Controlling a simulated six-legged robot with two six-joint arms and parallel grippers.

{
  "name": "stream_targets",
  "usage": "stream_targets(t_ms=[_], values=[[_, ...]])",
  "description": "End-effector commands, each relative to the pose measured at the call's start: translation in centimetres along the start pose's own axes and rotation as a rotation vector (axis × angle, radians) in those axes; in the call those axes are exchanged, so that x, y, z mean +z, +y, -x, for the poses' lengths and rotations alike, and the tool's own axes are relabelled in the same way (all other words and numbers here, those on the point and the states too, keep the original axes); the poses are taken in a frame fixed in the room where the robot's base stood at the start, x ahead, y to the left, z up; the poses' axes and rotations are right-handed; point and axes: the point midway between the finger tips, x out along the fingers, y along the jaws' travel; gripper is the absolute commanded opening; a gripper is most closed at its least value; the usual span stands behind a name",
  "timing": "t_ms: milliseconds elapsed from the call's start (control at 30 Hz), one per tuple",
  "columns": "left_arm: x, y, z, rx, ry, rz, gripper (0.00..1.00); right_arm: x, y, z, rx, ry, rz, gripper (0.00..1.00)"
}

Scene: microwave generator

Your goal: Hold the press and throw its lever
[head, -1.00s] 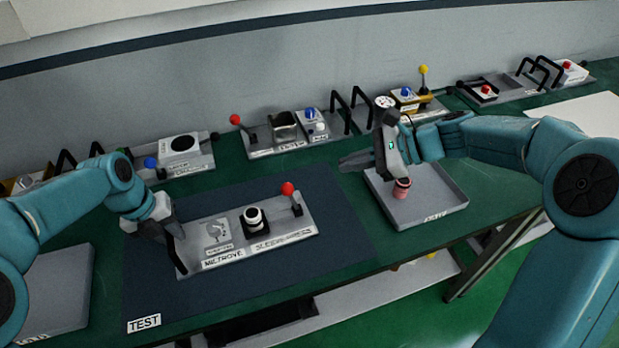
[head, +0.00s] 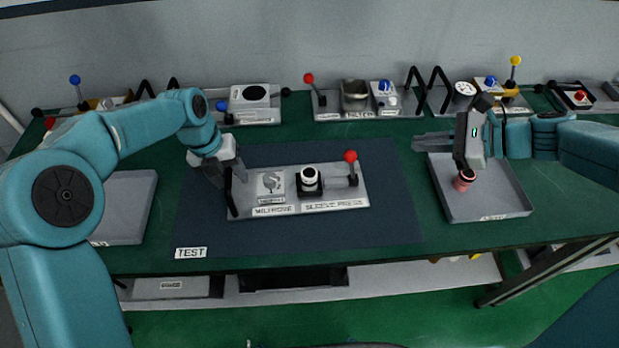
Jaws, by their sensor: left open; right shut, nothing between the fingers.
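The sleeve press (head: 336,204) is a grey plate on the dark test mat (head: 300,236) in the middle of the table. It carries a black-and-white fixture (head: 309,179), a lever with a red ball (head: 350,157) at its right end, and a black handle (head: 231,192) at its left end. My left gripper (head: 236,172) is open at the handle, with its fingers close around the upper part; I cannot tell whether they touch it. My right gripper (head: 464,164) is shut and empty over the grey tray (head: 497,210) on the right, well apart from the lever.
A pink-red cylinder (head: 464,181) stands in the right tray below my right gripper. Another grey tray (head: 130,213) lies at the left, partly behind my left arm. Several other devices with levers and handles, such as one with a metal cup (head: 355,95), line the back.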

Motion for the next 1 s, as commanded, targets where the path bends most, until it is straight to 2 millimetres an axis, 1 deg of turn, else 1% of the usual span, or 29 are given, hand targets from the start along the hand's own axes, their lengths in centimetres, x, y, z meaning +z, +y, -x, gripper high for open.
stream_targets(t_ms=[67, 167, 267, 500, 600, 700, 800, 1000], values=[[0.0, 0.0, 0.2, 0.0, 0.0, 0.0, 0.51, 0.0, 0.0, 0.0, 0.0, 0.0, 0.0, 0.0], [0.1, 0.0, 1.2, 0.0, -0.002, 0.0, 0.51, 0.0, 0.0, 0.0, 0.0, 0.0, 0.0, 0.0], [0.1, 0.0, 3.2, -0.001, -0.004, 0.0, 0.51, 0.0, 0.0, 0.0, 0.0, 0.0, 0.0, 0.0], [0.1, 0.0, 8.7, -0.001, -0.005, 0.0, 0.51, 0.0, 0.0, 0.0, 0.0, 0.0, 0.0, 0.0], [0.1, -0.1, 10.4, -0.001, -0.004, -0.001, 0.51, 0.0, 0.0, 0.0, 0.0, 0.0, 0.0, 0.0], [0.0, 0.0, 11.4, 0.0, -0.002, 0.0, 0.51, 0.0, 0.0, 0.0, 0.0, 0.0, 0.0, 0.0], [0.0, 0.0, 11.9, 0.0, -0.001, 0.0, 0.51, 0.0, 0.0, 0.0, 0.0, 0.0, 0.0, 0.0], [0.0, 0.0, 12.1, 0.0, -0.001, 0.0, 0.51, 0.0, 0.0, 0.0, 0.0, 0.0, 0.0, 0.0]])
